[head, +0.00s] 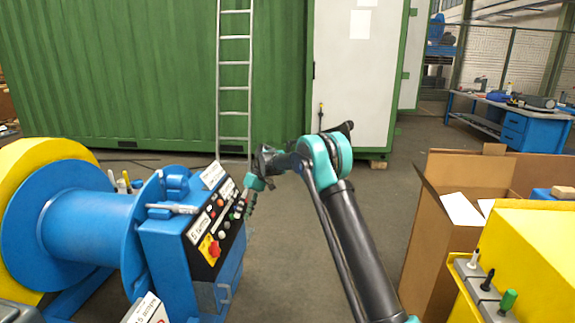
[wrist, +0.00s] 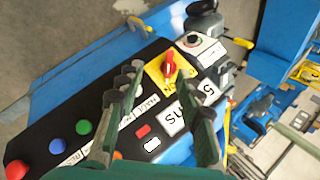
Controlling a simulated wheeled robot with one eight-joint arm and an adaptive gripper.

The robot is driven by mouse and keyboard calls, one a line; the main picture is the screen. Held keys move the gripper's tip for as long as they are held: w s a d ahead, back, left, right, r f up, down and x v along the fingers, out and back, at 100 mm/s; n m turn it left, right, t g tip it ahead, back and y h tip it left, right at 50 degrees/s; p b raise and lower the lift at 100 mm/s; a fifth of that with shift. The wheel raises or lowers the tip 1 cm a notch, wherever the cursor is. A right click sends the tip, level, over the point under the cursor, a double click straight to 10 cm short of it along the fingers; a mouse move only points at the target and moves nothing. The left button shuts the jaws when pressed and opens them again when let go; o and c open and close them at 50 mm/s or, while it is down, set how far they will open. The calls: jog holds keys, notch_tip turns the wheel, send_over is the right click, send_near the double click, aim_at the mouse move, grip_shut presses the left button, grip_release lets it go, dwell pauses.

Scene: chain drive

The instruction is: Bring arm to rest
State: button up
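My arm reaches up and over to the left in the head view, with my gripper (head: 253,193) beside the upper right edge of the control panel (head: 228,228) on the blue machine. In the wrist view, the green fingers of my gripper (wrist: 168,92) are spread apart with nothing between them. They are in front of the black panel (wrist: 75,120). A red rotary switch (wrist: 169,64) on a yellow plate lies beyond the fingertips. Whether the fingers touch the panel cannot be told.
A blue drum (head: 85,235) with a yellow rim stands at left. An open cardboard box (head: 425,240) and a yellow block (head: 535,260) stand at right. A green container (head: 150,70) with a ladder (head: 235,80) is behind. The floor between is clear.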

jog(key=s+d+r+m+t, duration=0.2)
jog(key=s+d, duration=0.2)
jog(key=d, duration=0.4)
jog(key=s+d+r+m+t+h, duration=0.15)
jog(key=s+d, duration=0.25)
jog(key=d, duration=0.4)
jog(key=s+d+r+m+t+y, duration=0.1)
jog(key=s+d+r+m+t, duration=0.1)
jog(key=s+d, duration=0.45)
jog(key=s+d+f+m+t+h, duration=0.1)
jog(key=s+d+f, duration=0.3)
jog(key=s+d, duration=0.5)
jog(key=s+d+f+m+t+h, duration=0.2)
jog(key=s+d+f+m+t, duration=0.1)
jog(key=s+d, duration=0.6)
jog(key=s, duration=0.3)
jog(key=shift+s+d+f+m, duration=0.25)
jog(key=shift+f+m, duration=0.1)
jog(key=shift+h, duration=0.25)
